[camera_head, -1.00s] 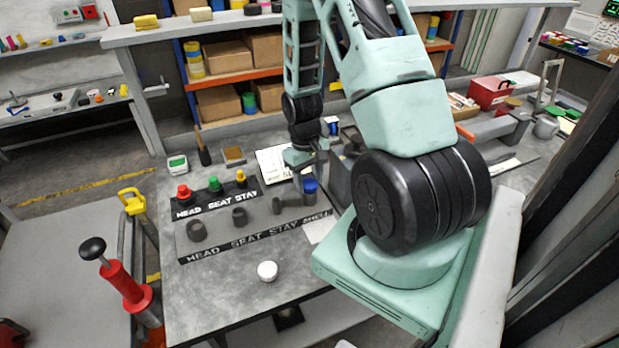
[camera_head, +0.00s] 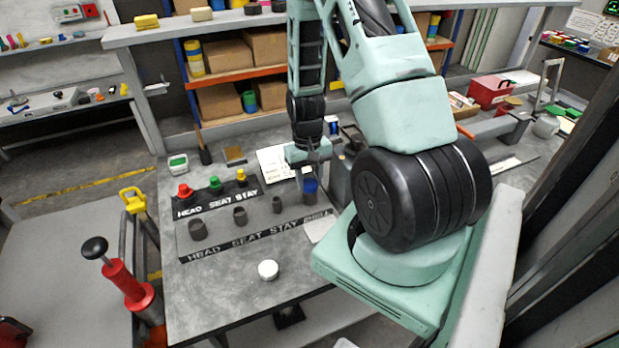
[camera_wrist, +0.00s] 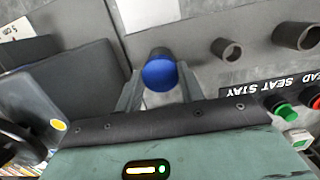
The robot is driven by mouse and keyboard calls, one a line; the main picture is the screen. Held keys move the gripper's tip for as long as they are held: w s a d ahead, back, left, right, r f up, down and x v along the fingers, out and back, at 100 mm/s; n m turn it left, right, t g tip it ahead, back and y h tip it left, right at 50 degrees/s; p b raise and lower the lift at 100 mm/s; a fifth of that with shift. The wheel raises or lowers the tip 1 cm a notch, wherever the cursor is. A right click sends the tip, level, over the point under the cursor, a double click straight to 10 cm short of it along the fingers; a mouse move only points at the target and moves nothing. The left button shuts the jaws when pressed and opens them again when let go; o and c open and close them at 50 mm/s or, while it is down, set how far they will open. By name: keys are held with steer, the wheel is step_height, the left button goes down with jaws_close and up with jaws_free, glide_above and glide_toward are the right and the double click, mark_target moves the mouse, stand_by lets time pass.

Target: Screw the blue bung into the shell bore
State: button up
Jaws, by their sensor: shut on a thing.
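The blue bung (camera_head: 310,184) stands at the top of the grey shell (camera_head: 309,198), at the right end of the labelled fixture plate. How deep it sits in the bore is hidden. My gripper (camera_head: 309,175) points down at the bung from above. In the wrist view, the bung's round blue face (camera_wrist: 160,75) lies between my two grey fingers (camera_wrist: 159,92), which are shut on it. A grey rim of the shell (camera_wrist: 160,52) shows behind the bung.
Several open grey sockets, including one at far left (camera_head: 198,229), stand along the plate (camera_head: 265,228). Red (camera_head: 185,190), green (camera_head: 215,183) and yellow (camera_head: 241,177) bungs stand in the rack behind. A white round piece (camera_head: 268,270) lies on the clear front bench.

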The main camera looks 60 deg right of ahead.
steer(key=m, duration=0.4)
steer(key=shift+m, duration=0.3)
steer(key=m+t, duration=0.1)
steer(key=m, duration=0.3)
steer(key=shift+m+y, duration=0.3)
steer(key=m+b, duration=0.1)
steer(key=m, duration=0.2)
steer(key=shift+f+m, duration=0.1)
steer(key=shift+m, duration=0.7)
